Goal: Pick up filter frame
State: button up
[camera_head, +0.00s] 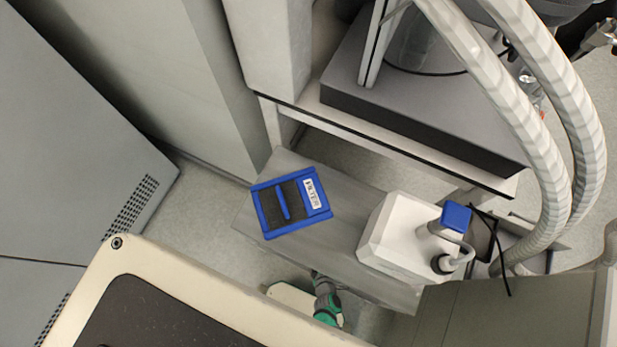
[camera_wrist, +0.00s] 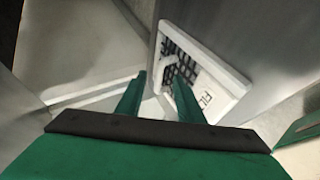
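In the head view, the filter frame (camera_head: 258,212) is a blue rectangular frame with a dark middle, a blue bar handle and a white FILTER label. It lies flat on a grey table. My green gripper (camera_head: 326,300) shows only partly below the table's near edge, apart from the frame. In the wrist view, my gripper (camera_wrist: 159,78) is open, with two green fingers spread and nothing between them. Beyond the right finger is a whitish frame (camera_wrist: 237,84) with a dark grid, handle and label; its colour differs, so I cannot tell whether it is the filter frame.
A white device with a blue cap (camera_head: 392,235) stands on the grey table (camera_head: 345,212), right of the filter frame. Thick ribbed hoses (camera_head: 520,95) hang at the right. A shelf unit (camera_head: 420,160) stands behind, a grey cabinet (camera_head: 70,130) at left.

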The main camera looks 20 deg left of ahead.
jog(key=shift+a+x, duration=0.25)
jog(key=shift+x, duration=2.5)
jog(key=shift+s, duration=0.15)
grip_shut()
